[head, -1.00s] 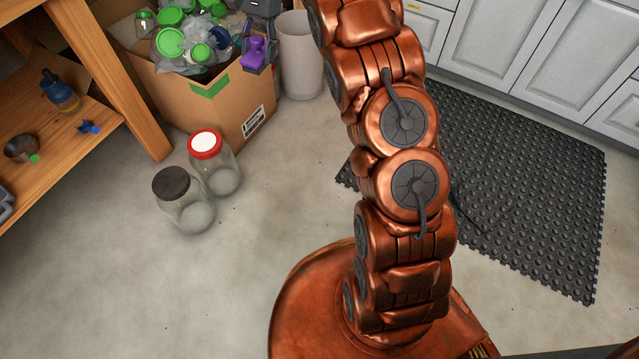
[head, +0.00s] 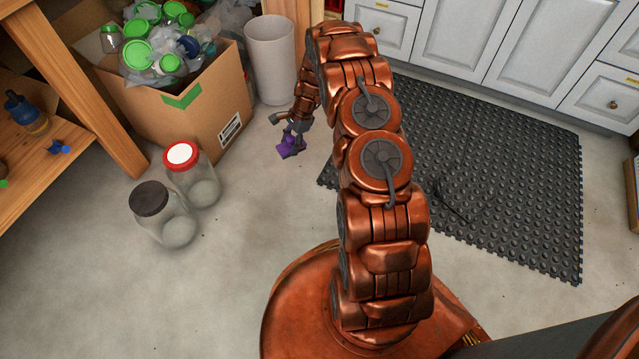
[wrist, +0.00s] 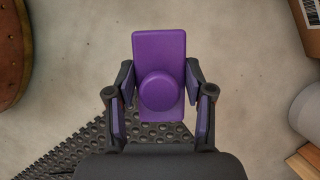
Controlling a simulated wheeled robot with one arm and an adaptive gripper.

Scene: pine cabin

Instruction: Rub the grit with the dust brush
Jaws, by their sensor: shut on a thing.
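The dust brush (head: 290,148) is purple. In the wrist view it shows as a flat rectangular block (wrist: 158,48) with a round knob. My gripper (head: 292,127) is shut on the brush, with a finger on each side of the knob (wrist: 160,85). In the head view the brush is low over the bare floor, right of the cardboard box; I cannot tell if it touches the floor. A few tiny dark specks lie on the floor by the jars, but I cannot tell whether they are the grit. The brush's underside is hidden.
A cardboard box (head: 200,118) full of jars and a white bin (head: 270,70) stand behind. Two glass jars (head: 165,222) (head: 196,180) stand left. A black rubber mat (head: 500,170) lies right, before white cabinets (head: 460,45). A wooden shelf (head: 85,70) is at left. Floor between is clear.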

